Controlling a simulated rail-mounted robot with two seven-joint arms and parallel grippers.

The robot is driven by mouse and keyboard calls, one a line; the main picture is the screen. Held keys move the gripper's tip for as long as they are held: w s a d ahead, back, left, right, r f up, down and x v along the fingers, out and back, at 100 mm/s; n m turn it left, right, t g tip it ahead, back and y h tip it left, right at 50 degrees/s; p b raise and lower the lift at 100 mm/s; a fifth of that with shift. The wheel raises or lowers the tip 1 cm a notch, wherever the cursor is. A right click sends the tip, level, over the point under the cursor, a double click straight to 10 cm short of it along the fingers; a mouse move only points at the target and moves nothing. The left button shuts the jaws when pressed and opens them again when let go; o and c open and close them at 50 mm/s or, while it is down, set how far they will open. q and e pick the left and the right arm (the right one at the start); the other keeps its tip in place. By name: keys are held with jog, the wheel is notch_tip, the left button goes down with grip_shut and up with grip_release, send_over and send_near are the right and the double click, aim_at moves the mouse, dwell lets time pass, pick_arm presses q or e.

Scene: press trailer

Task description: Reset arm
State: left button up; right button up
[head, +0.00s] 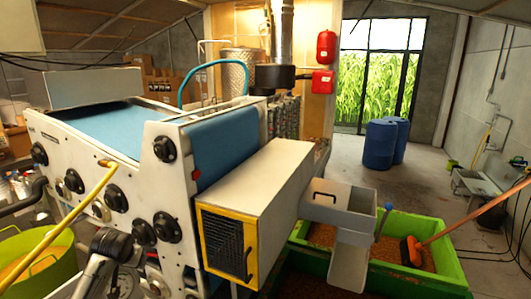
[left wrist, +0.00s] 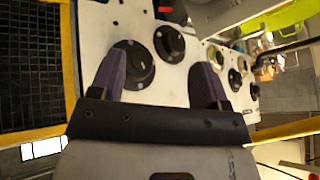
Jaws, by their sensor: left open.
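My left gripper (left wrist: 160,78) is open in the left wrist view, its two purple-grey fingers spread apart with nothing held between them. Beyond the fingers is the white side panel of the press with black round knobs; one knob (left wrist: 133,64) shows just right of the left finger and another (left wrist: 169,43) lies farther off between the fingers. In the head view, a grey arm link of mine (head: 106,245) shows at the bottom left in front of the press (head: 95,140); the gripper's fingers cannot be made out there. My right gripper is in neither view.
A yellow-framed grille box (head: 228,240) juts from the press. A grey chute (head: 340,205) hangs over a green bin (head: 435,240) with a broom (head: 415,248). A yellow-green tub (head: 45,265) stands at left. Blue barrels (head: 381,145) stand on open floor behind.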

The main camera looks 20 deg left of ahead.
pick_arm(q)
jog(key=d+r+m+t, duration=0.3)
jog(key=d+r, duration=0.1)
jog(key=d, duration=0.5)
jog(key=s+d+f+m+t+h+p, duration=0.1)
jog(key=s+d+f, duration=0.1)
jog(key=s+d, duration=0.35)
jog(key=s+d+f+m+t, duration=0.1)
jog(key=s+d+m, duration=0.15)
jog(key=d, duration=0.55)
jog(key=s+d+f+g+h, duration=0.1)
jog(key=s+d+f, duration=0.3)
jog(key=s, duration=0.6)
jog(key=s+d+f+g+h+p, duration=0.1)
jog(key=s+d+f+g, duration=0.2)
jog(key=s+f, duration=0.5)
jog(key=s+d+f+g+h+p, duration=0.1)
jog(key=s+d+f, duration=0.4)
jog(key=s, duration=0.7)
jog(key=shift+s+d+f+n+g+h, duration=0.3)
jog(key=shift+f+n+g+h, duration=0.15)
jog(key=shift+f+g, duration=0.35)
jog(key=shift+f, duration=0.1)
jog(key=shift+a, duration=0.15)
